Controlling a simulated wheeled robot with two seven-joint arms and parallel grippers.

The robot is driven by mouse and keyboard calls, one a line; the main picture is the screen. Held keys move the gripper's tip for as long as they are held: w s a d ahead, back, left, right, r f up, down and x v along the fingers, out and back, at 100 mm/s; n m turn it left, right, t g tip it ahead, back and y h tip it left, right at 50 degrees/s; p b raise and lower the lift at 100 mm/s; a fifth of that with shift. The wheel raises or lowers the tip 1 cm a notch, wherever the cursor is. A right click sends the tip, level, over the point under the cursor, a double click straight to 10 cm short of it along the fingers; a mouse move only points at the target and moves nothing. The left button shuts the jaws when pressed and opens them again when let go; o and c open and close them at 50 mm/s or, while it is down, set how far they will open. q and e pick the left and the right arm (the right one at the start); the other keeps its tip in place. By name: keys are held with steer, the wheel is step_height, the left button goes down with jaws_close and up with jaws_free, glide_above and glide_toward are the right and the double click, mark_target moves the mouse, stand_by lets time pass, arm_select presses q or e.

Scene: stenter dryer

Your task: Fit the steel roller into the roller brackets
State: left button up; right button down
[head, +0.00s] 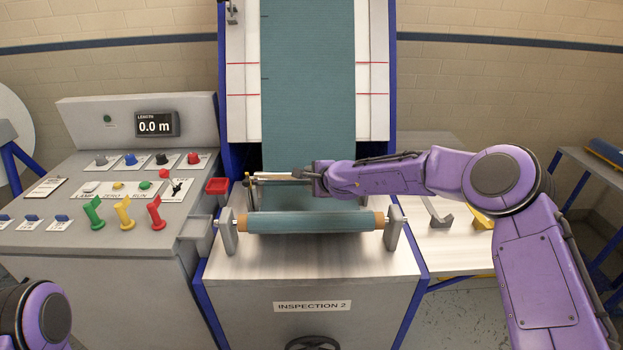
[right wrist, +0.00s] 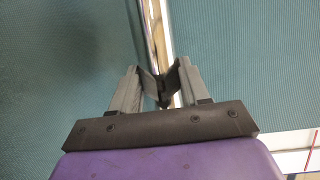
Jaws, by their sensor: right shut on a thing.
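The steel roller (right wrist: 157,35) is a shiny bare rod. In the right wrist view it lies between the fingers of my right gripper (right wrist: 165,88), which is shut on it. In the head view my right gripper (head: 302,173) holds the steel roller (head: 272,177) roughly level above the inspection table, in front of the hanging teal cloth. A small upright bracket (head: 249,192) stands near the roller's left end; I cannot tell whether they touch. The opposite bracket is not clearly visible, with my right arm over that side. My left gripper is out of view.
A teal cloth roll (head: 310,222) sits between two grey front supports (head: 228,232) just nearer than the held roller. A side table (head: 450,245) with a grey hooked piece is right.

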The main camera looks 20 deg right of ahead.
steer(key=shift+f+b, duration=1.35)
steer(key=shift+f, duration=0.15)
steer(key=c, duration=0.6)
jaws_free()
steer(key=shift+r, duration=0.1)
steer(key=shift+o, duration=0.6)
steer(key=shift+s, duration=0.1)
steer(key=shift+s+d+r, duration=0.1)
steer(key=shift+s+r, duration=0.05)
steer(key=shift+s, duration=0.15)
steer(key=v, duration=0.9)
steer(key=shift+s+r+b, duration=0.25)
steer(key=shift+b, duration=0.05)
steer(key=shift+d+r, duration=0.1)
